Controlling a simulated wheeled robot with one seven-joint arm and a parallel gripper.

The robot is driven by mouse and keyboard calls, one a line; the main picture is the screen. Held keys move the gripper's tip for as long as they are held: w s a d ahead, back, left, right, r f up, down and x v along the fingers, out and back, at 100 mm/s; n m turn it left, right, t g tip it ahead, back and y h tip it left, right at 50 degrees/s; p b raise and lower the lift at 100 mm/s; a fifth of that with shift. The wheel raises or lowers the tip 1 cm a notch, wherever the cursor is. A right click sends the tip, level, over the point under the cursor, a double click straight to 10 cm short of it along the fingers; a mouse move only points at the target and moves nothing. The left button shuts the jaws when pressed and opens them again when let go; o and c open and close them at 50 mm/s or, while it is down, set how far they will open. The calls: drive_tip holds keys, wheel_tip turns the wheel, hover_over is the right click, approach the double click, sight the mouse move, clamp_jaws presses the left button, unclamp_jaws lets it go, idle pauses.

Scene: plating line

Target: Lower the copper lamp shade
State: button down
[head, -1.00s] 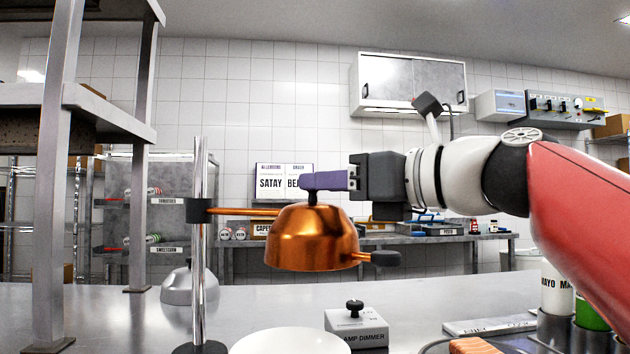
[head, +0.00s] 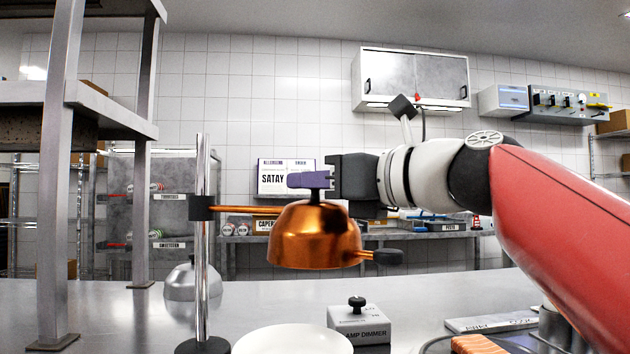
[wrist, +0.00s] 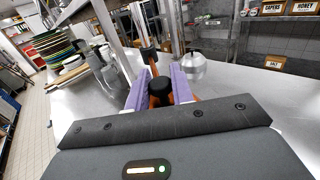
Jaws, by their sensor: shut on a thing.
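The copper lamp shade (head: 314,240) hangs from an orange arm (head: 250,209). A black collar (head: 203,208) joins that arm to an upright chrome post (head: 203,165). The shade has a black knob on top and a black-ended handle (head: 386,257) at its right. My gripper (head: 312,180), with purple fingers, is shut on the top knob. In the wrist view the fingers lie on either side of the black knob (wrist: 160,88). The shade hangs level, clear above a white plate (head: 292,341) on the steel counter (head: 120,315).
A lamp dimmer box (head: 360,325) stands right of the plate. A grey dome (head: 180,284) sits behind the post. A steel shelf frame (head: 58,200) rises at the left. A tray with orange food (head: 480,345) is at the front right.

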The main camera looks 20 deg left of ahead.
sight(353, 236)
wheel_tip(353, 236, down, 7)
drive_tip(key=b, duration=0.3)
drive_tip(key=shift+r+b, duration=0.15)
drive_tip(key=shift+b, duration=0.25)
drive_tip(key=c, duration=1.4)
unclamp_jaws()
drive_tip(key=shift+o, duration=0.5)
drive_tip(key=shift+r, duration=0.1)
drive_tip(key=shift+d, duration=0.1)
drive_tip(key=v, duration=0.7)
drive_tip(key=shift+s+d+b, duration=0.15)
drive_tip(key=shift+d+b, duration=0.15)
